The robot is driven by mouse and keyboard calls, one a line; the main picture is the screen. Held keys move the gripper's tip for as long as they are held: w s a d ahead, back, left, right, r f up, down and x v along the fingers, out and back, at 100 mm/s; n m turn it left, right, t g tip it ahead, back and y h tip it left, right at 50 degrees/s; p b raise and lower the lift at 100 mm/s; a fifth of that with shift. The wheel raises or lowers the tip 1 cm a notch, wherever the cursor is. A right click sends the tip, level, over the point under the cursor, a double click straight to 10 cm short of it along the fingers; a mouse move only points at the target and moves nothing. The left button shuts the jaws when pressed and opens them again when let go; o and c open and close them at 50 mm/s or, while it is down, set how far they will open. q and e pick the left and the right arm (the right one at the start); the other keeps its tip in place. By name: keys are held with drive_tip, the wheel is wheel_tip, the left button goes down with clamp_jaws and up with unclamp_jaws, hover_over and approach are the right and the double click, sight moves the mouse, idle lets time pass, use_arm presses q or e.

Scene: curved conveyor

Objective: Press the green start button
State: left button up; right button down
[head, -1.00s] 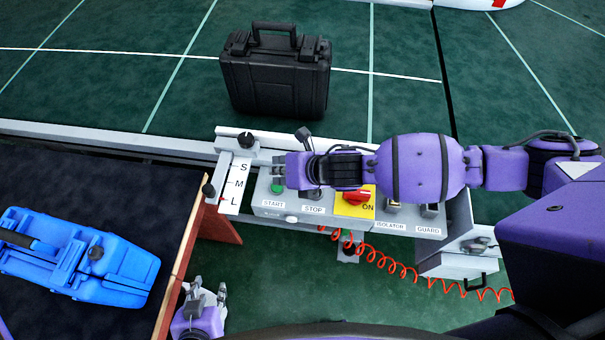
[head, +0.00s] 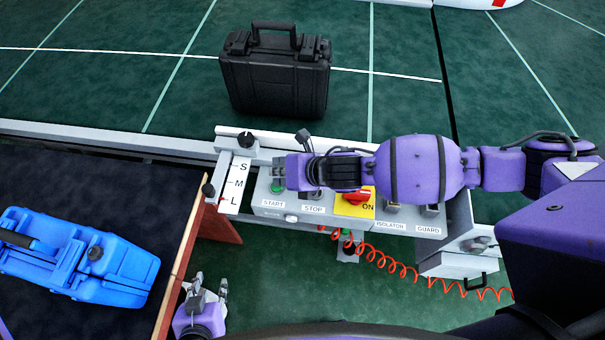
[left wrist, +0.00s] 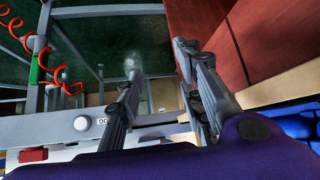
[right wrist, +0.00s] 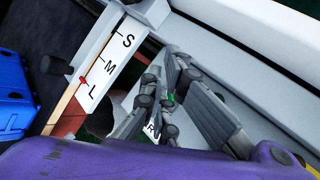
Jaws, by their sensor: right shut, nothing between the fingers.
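The green start button (head: 277,187) is on the grey control panel above the START label, partly hidden by my right gripper. My right gripper (head: 278,173) is shut and empty, with its fingertips over the button. In the right wrist view the closed fingertips (right wrist: 165,100) are in front of the panel, and only specks of green show around them. I cannot tell whether they touch the button. My left gripper (head: 211,289) is open and empty, low beside the wooden table edge. Its spread fingers show in the left wrist view (left wrist: 160,75).
The panel also bears a STOP label (head: 313,209), a red knob on a yellow plate (head: 368,209) and guard switches. An S-M-L scale (head: 238,184) stands left of it. A black case (head: 275,80) is on the green conveyor behind. A blue case (head: 75,260) lies at left.

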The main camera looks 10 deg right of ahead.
drive_tip(key=shift+w+r, duration=0.15)
use_arm(q)
drive_tip(key=shift+s+a+f, duration=0.15)
drive_tip(key=shift+s+a, duration=0.1)
drive_tip(key=shift+s, duration=0.25)
